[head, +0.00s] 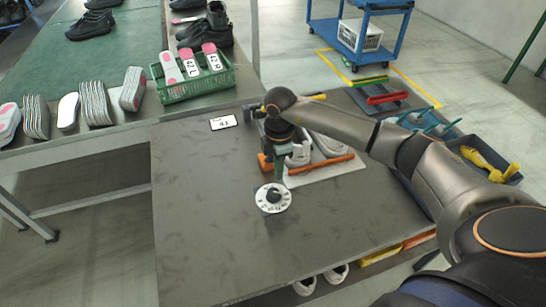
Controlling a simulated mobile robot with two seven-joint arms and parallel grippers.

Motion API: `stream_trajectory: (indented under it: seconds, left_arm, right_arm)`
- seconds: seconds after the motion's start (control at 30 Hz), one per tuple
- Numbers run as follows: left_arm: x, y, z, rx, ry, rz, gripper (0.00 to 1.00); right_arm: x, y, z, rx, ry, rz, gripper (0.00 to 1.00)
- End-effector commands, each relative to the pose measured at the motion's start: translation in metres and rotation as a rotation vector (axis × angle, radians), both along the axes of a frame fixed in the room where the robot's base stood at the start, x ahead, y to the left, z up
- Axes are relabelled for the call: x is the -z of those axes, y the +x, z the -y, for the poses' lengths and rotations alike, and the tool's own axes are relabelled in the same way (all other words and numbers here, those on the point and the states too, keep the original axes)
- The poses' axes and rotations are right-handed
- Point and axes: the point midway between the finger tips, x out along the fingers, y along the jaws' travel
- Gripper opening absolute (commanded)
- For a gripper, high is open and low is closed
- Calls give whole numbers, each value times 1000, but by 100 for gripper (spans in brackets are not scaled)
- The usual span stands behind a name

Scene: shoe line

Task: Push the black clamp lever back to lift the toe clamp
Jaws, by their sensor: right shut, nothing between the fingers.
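My right arm comes in from the right, and its gripper (280,146) points down over the fixture at the back of the grey table. It is shut and empty. The black clamp lever cannot be made out; the gripper and wrist cover that part of the fixture. I cannot tell whether the gripper touches the lever. The toe clamp is not clear either. Grey shoes (298,154) lie beside the gripper on a pale mat (325,171), with an orange bar (322,164) in front. A round white dial (272,199) with a black knob stands nearer. My left gripper is not in view.
The grey table (215,215) is clear at the front and left. A white card marked 43 (223,122) lies at its back left. A green crate (195,84) of insoles stands behind.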

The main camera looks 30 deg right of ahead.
Motion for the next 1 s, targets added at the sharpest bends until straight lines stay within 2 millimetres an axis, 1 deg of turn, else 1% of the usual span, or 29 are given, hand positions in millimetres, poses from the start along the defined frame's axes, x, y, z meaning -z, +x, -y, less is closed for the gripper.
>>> stream_trajectory:
  seconds: [0.47,1.0]
  left_arm:
    - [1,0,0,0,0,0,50]
    - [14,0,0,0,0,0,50]
  right_arm:
    - [0,1,0,0,0,0,0]
    - [1,27,6,1,0,0,0]
